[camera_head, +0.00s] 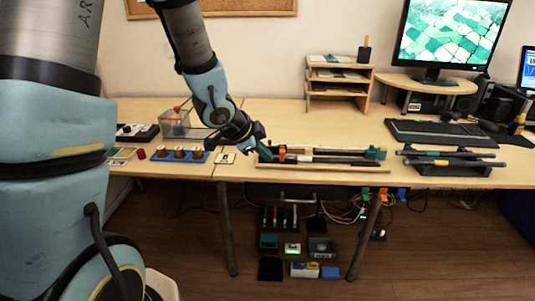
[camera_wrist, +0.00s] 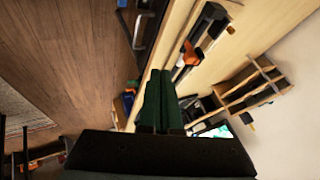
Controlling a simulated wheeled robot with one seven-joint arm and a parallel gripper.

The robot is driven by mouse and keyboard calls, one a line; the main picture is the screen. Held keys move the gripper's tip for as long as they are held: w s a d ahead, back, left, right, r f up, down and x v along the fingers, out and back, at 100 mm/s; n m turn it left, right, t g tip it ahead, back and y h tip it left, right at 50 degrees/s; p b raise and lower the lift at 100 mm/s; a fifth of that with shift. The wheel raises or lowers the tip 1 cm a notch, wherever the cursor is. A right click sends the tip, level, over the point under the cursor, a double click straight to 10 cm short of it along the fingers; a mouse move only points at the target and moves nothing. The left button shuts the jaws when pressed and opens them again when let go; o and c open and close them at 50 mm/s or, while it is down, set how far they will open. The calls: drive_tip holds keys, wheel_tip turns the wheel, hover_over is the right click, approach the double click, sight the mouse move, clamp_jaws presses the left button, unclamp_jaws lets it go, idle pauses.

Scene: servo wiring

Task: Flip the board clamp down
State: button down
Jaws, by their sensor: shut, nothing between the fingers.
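My gripper (camera_head: 263,150) is at the left end of a long fixture on the table, in the head view. Its two dark green fingers (camera_wrist: 160,78) are pressed together and empty in the wrist view. An orange part (camera_head: 282,153), which looks like the board clamp, sits near the fixture's left end, just right of my fingers. In the wrist view an orange part (camera_wrist: 191,56) lies beyond the fingertips, apart from them. The fixture (camera_head: 330,152) carries long dark and pale bars and has a green block (camera_head: 381,153) at its right end. The clamp's exact angle is too small to tell.
A blue block with several knobs (camera_head: 180,155) and a clear bin (camera_head: 175,123) stand to the left. A long wooden strip (camera_head: 325,168) lies along the front edge. A rack with dark bars (camera_head: 452,162), a keyboard (camera_head: 440,133) and a small shelf (camera_head: 337,85) are to the right and behind.

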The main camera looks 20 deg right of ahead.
sight(282, 155)
drive_tip(key=w+d+f+p, duration=0.2)
drive_tip(key=w+d+f, duration=0.3)
drive_tip(key=d, duration=0.1)
drive_tip(key=shift+w+d+f, duration=0.15)
drive_tip(key=shift+w+f, duration=0.05)
drive_tip(key=shift+w, duration=0.2)
drive_tip(key=shift+r+p, duration=0.15)
drive_tip(key=shift+p, duration=0.15)
